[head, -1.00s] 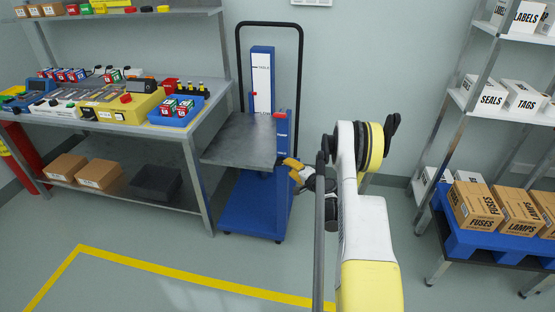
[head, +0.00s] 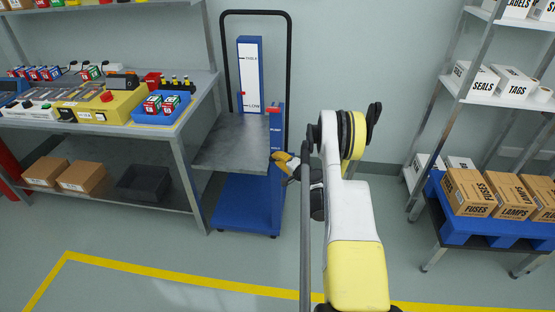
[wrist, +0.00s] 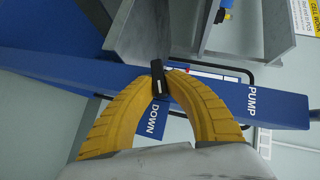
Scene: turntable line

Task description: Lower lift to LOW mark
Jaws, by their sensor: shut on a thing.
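The blue lift (head: 247,200) has a grey platform (head: 232,142) beside the workbench. Its upright white scale (head: 250,75) reads TABLE at the top and LOW near the bottom. A small red pointer (head: 242,94) is between the marks, a little above LOW. My gripper (head: 281,160) is at the lift's blue side post (head: 276,130), right of the platform. In the wrist view its yellow fingers (wrist: 160,75) are shut on a small black lever (wrist: 160,84) at the DOWN label (wrist: 154,118). A PUMP label (wrist: 251,103) is farther along the post.
The workbench (head: 190,118) stands left of the lift, close to the platform, with boxes on its lower shelf. A blue pallet (head: 470,228) with cartons is on the right rack. A yellow floor line (head: 170,280) crosses the clear floor in front.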

